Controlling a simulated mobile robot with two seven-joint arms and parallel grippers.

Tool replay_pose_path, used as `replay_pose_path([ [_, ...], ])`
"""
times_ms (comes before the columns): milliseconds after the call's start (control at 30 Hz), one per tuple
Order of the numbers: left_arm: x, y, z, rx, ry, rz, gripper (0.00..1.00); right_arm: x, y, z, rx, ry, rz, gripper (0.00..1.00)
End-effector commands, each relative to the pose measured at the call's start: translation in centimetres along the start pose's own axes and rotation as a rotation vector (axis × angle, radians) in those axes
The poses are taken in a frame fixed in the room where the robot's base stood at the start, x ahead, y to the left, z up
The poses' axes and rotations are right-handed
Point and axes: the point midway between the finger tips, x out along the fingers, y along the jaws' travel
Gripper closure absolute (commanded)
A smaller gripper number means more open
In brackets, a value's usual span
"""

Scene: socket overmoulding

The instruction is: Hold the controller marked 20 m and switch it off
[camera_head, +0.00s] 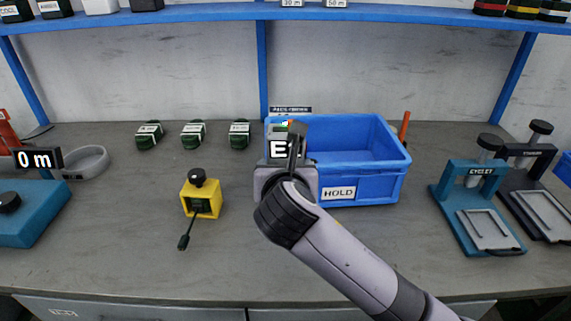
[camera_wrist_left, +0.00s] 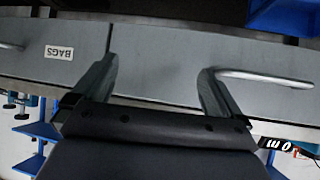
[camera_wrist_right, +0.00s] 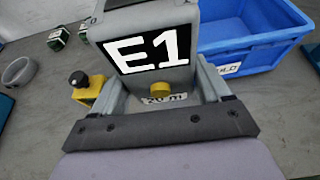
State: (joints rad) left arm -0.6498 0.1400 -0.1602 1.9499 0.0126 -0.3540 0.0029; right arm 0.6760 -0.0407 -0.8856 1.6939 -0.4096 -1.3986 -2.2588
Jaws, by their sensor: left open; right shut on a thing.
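The controller marked 20 m (camera_wrist_right: 150,52) is a grey box with a black display reading E1. Its yellow knob (camera_wrist_right: 159,88) and the 20 m label (camera_wrist_right: 164,99) sit low on its face in the right wrist view. My right gripper (camera_wrist_right: 162,82) is shut on it, with one finger on each side. In the head view my right arm and gripper (camera_head: 287,172) hide most of the controller (camera_head: 278,150), which is in front of the blue bin's left part. My left gripper (camera_wrist_left: 155,88) is open and empty in front of drawer fronts, outside the head view.
The blue bin (camera_head: 384,187) labelled HOLD stands at the back. A yellow box (camera_head: 202,200) with a black knob and cable stands left of my right gripper. Several dark green parts (camera_head: 193,133) lie behind it. Two presses (camera_head: 477,215) stand at right. The front middle bench is clear.

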Motion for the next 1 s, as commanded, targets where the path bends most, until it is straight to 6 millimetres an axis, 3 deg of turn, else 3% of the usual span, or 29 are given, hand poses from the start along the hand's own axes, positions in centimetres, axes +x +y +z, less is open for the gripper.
replay_pose_path([
  [1000, 0.7, -0.1, 1.0, -0.001, 0.0, -0.001, 0.0, 2.0, 0.0, -4.8, -0.001, -0.001, -0.001, 0.53],
])
